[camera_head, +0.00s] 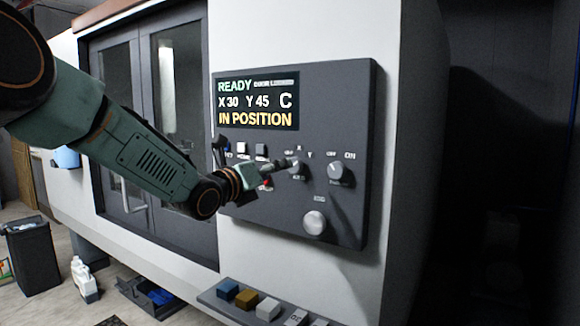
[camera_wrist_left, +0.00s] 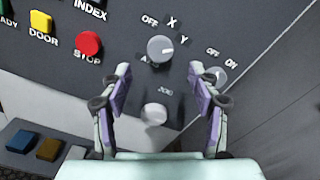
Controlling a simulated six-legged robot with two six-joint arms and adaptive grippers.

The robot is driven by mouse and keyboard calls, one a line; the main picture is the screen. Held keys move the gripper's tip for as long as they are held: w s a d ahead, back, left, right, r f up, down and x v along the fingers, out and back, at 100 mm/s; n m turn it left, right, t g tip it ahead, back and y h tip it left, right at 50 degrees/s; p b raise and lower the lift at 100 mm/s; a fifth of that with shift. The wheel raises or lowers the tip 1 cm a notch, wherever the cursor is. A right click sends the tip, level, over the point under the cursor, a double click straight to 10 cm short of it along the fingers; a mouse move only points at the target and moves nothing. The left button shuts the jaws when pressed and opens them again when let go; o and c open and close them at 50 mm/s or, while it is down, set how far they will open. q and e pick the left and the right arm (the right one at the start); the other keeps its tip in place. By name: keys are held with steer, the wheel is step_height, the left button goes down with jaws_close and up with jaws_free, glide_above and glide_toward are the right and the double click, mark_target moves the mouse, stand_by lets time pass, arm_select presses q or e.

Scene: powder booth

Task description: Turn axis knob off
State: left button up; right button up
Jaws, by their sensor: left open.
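The axis knob (camera_wrist_left: 160,49) is a round grey knob on the dark control panel, with OFF, X and Y labels around its top. Which label its mark faces is hard to tell. In the head view my left gripper partly covers it. My left gripper (camera_wrist_left: 159,72) is open and empty, facing the panel; in the wrist view its fingertips lie left and right of the area just below the knob. In the head view the left gripper (camera_head: 278,167) is in front of the panel. Whether it touches the knob cannot be told. My right gripper is not in view.
The panel screen (camera_head: 257,102) reads READY, X 30, Y 45, IN POSITION. An OFF/ON knob (camera_head: 337,172) is to the right; a pale round knob (camera_head: 315,222) is below. A red STOP button (camera_wrist_left: 88,44) is left. A ledge with coloured blocks (camera_head: 246,299) is below.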

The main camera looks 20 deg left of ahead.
mark_target(296, 165)
arm_select(q)
steer(key=p+x, duration=0.3)
steer(key=x, duration=0.4)
steer(key=shift+w, duration=0.3)
steer(key=shift+c, duration=0.2)
steer(key=shift+w+d+f, duration=0.1)
steer(key=shift+w, duration=0.1)
steer(key=c, duration=1.1)
steer(key=shift+c, duration=0.2)
